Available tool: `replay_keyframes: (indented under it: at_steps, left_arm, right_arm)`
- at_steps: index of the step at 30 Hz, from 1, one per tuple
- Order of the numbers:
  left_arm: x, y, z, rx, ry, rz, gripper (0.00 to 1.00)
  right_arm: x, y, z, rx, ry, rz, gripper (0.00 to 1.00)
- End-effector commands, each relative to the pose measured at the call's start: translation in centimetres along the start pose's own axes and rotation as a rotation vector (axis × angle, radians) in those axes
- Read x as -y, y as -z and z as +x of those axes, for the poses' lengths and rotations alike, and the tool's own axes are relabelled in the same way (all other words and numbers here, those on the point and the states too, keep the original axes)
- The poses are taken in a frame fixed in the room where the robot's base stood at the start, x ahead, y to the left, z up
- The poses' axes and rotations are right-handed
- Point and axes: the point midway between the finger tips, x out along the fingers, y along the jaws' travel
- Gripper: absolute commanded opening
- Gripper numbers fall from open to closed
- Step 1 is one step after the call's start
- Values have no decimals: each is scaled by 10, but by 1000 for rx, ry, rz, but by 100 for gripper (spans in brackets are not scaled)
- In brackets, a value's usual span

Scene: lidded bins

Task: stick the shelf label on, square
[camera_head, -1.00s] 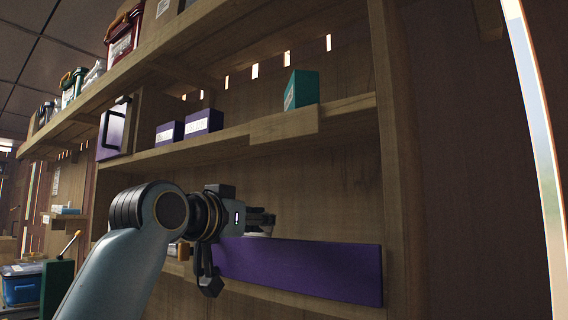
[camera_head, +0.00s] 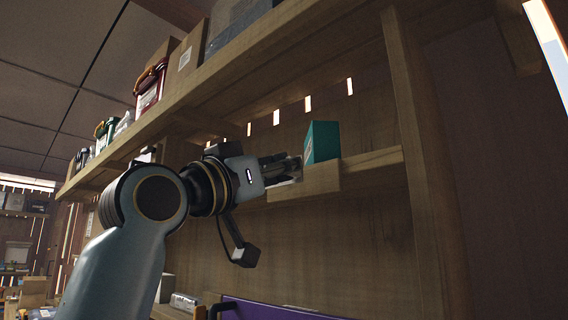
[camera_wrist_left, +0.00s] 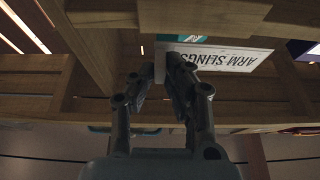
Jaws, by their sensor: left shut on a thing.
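The white shelf label (camera_wrist_left: 222,58), printed "ARM SLINGS", shows in the left wrist view beside the fingertips, tilted in the picture. My left gripper (camera_wrist_left: 160,72) is shut on it near one end. In the head view my left gripper (camera_head: 292,166) is up at the middle shelf, just left of the teal box (camera_head: 322,142). A pale sliver of the label shows below the fingers. The wooden label plate (camera_head: 320,179) on the shelf's front edge is just right of and below the fingertips. I cannot tell whether the label touches it. My right gripper is out of view.
The upper shelf (camera_head: 225,75) runs above my arm and carries a red-lidded bin (camera_head: 150,87) and cardboard boxes. A wooden upright (camera_head: 425,150) stands to the right. A purple panel (camera_head: 265,310) is low in front. The space below the middle shelf is open.

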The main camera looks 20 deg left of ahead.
Motion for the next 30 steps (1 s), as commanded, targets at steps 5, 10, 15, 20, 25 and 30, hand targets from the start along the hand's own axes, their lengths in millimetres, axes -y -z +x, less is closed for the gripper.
replay_keyframes:
  at_steps: [5, 10, 15, 20, 25, 30]
  left_arm:
    - [0, -6, 15, -1, 0, -4, 0]
    - [0, -13, 32, -1, 0, -3, 0]
    - [0, -18, 45, 0, 0, -2, 0]
    - [0, -21, 51, -1, 0, -2, 0]
    - [0, -22, 53, -1, 0, -1, 0]
    - [0, -22, 53, 0, 0, -1, 0]
  right_arm:
    - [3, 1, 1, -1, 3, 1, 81]
    - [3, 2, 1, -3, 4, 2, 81]
    - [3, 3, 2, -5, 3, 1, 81]
    - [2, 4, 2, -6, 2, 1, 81]
    - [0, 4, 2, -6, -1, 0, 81]
    - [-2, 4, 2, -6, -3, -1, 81]
